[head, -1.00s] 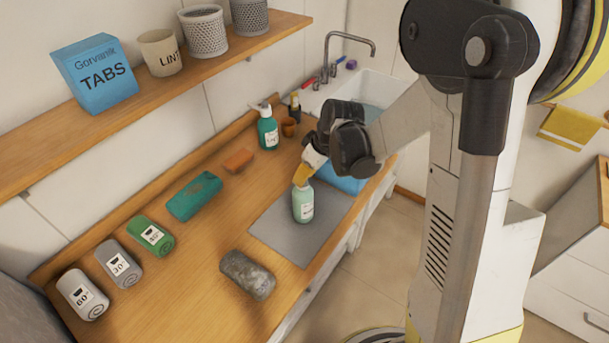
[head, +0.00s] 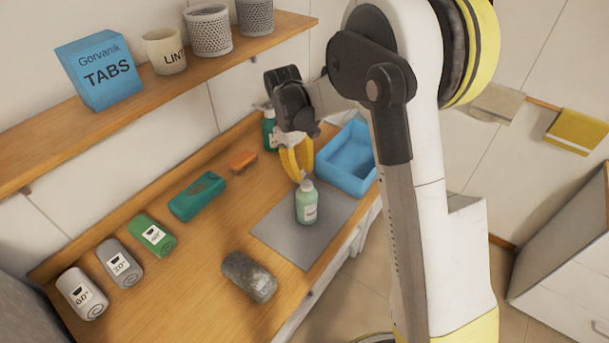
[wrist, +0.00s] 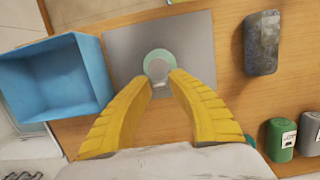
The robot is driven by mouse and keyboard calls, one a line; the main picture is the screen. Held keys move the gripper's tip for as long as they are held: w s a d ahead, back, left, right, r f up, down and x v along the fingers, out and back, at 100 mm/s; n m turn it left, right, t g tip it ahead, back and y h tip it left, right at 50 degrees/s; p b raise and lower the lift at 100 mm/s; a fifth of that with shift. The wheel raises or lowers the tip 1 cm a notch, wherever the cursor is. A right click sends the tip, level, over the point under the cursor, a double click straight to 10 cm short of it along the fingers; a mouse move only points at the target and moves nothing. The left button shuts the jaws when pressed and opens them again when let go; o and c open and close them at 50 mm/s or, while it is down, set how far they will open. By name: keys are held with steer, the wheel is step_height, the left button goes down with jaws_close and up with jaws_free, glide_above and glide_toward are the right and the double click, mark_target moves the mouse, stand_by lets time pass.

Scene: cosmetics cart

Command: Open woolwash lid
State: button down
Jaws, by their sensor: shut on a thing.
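The woolwash bottle (head: 306,208), pale green with a white label, stands upright on the grey mat (head: 283,236). In the wrist view I see the bottle (wrist: 159,57) from above, as a round green shape. Its small pale lid (wrist: 158,71) sits between the fingertips. My gripper (head: 300,178) has yellow fingers and reaches down from above to the bottle's top. In the wrist view my gripper (wrist: 161,80) is shut on the lid. The fingertips partly hide the lid, and I cannot tell whether it has turned.
A blue bin (head: 348,165) stands close behind the mat. A dark grey roll (head: 248,277) lies in front of it. A teal bundle (head: 197,196), an orange block (head: 242,161) and several labelled rolls lie left. A shelf (head: 150,103) runs above. The counter's middle is clear.

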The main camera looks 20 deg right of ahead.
steer(key=shift+w+a+f+g+h+b, duration=0.1)
steer(key=shift+w+a+g+h+b, duration=0.1)
steer(key=shift+g+h+b, duration=0.25)
steer(key=shift+w+a+f+g+h+b, duration=0.15)
steer(key=shift+w+g+h, duration=0.1)
steer(key=shift+g, duration=0.3)
steer(key=shift+r, duration=0.15)
steer(key=c, duration=1.1)
jaws_free()
steer(key=shift+r, duration=0.1)
steer(key=v, duration=1.2)
